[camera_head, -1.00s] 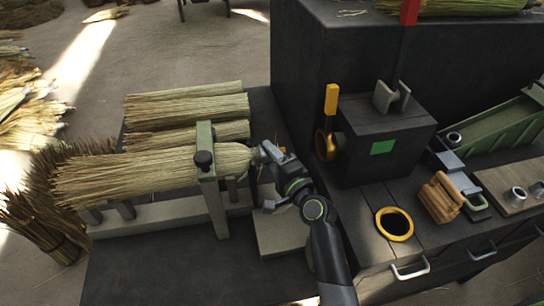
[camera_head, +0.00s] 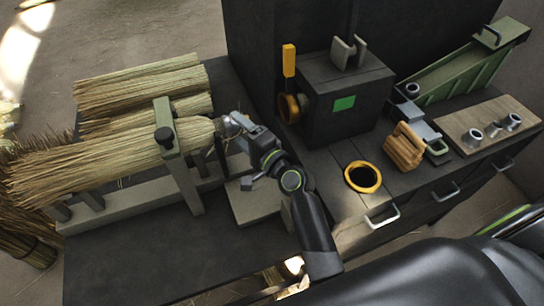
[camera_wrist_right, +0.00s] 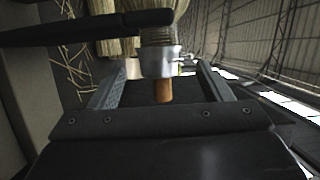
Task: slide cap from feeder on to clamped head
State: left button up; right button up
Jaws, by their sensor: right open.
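The clamped straw head (camera_head: 95,160) lies in the green upright clamp (camera_head: 178,155) on the left bench. A silvery metal cap (camera_head: 229,126) is at its right end. In the right wrist view the cap (camera_wrist_right: 162,62) sits around the narrow straw end, with a brown peg (camera_wrist_right: 163,92) sticking out of it towards me. My right gripper (camera_head: 236,136) is open, its fingers on either side of the cap with gaps visible. The green sloped feeder (camera_head: 460,75) stands at the right, with one cap (camera_head: 412,90) at its low end. My left gripper is not in view.
A dark box with a green patch (camera_head: 344,103), a yellow-ringed hole (camera_head: 363,177) and a brown ribbed block (camera_head: 404,147) lie between. Spare straw bundles (camera_head: 140,85) lie behind the clamp.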

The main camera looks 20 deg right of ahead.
jog(key=b+v, duration=0.2)
jog(key=v, duration=1.3)
jog(key=shift+a+f, duration=0.1)
